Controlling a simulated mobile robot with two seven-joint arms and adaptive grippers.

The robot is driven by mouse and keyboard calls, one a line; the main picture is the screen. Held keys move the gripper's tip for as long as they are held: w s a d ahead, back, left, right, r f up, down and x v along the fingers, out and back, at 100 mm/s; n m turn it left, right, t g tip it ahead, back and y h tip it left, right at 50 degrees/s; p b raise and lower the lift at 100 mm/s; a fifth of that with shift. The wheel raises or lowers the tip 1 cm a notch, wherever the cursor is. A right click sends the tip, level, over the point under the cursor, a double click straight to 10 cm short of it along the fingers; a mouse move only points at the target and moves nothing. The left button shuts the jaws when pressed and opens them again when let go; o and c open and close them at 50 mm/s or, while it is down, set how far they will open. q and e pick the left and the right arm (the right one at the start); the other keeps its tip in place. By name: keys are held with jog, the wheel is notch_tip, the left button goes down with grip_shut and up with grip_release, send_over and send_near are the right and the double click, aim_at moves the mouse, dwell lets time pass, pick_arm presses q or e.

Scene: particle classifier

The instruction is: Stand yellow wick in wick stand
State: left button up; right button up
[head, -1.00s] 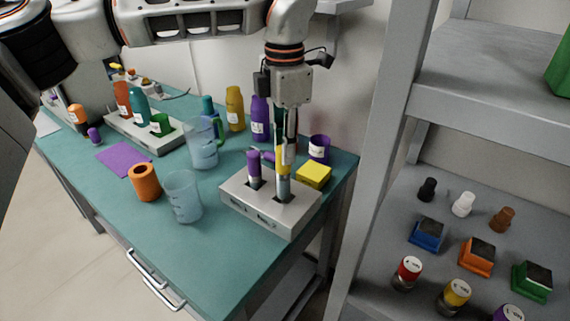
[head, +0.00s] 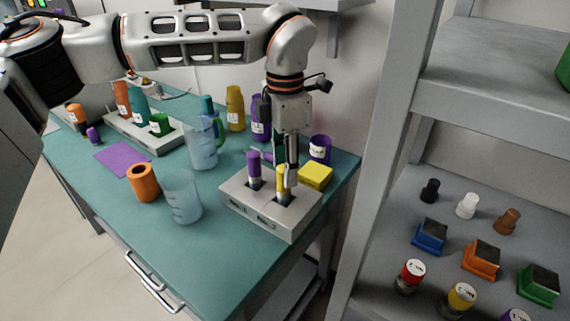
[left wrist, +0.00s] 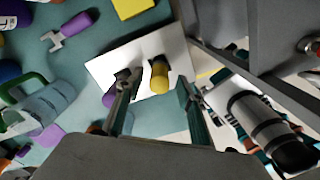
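The yellow wick (head: 281,178) stands upright in the right slot of the grey wick stand (head: 254,208). In the left wrist view its yellow top (left wrist: 160,77) shows over the pale stand (left wrist: 104,66). My left gripper (head: 289,181) points down at the wick. In the left wrist view its fingers (left wrist: 156,92) are apart, with gaps to the wick on both sides. A purple wick (head: 253,168) stands in the stand's left slot. The wick's lower part is hidden in the slot. My right gripper is not in view.
A yellow block (head: 315,177) and a purple cup (head: 320,148) are right of the stand. A clear beaker (head: 183,197), an orange cylinder (head: 143,183) and a jug (head: 203,150) are to its left. Grey shelving (head: 385,130) rises at the right. The front of the teal table (head: 190,255) is clear.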

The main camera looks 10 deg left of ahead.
pick_arm(q)
notch_tip(320, 180, up, 12)
jog(key=p, duration=0.2)
jog(key=shift+r, duration=0.15)
dwell(0.5)
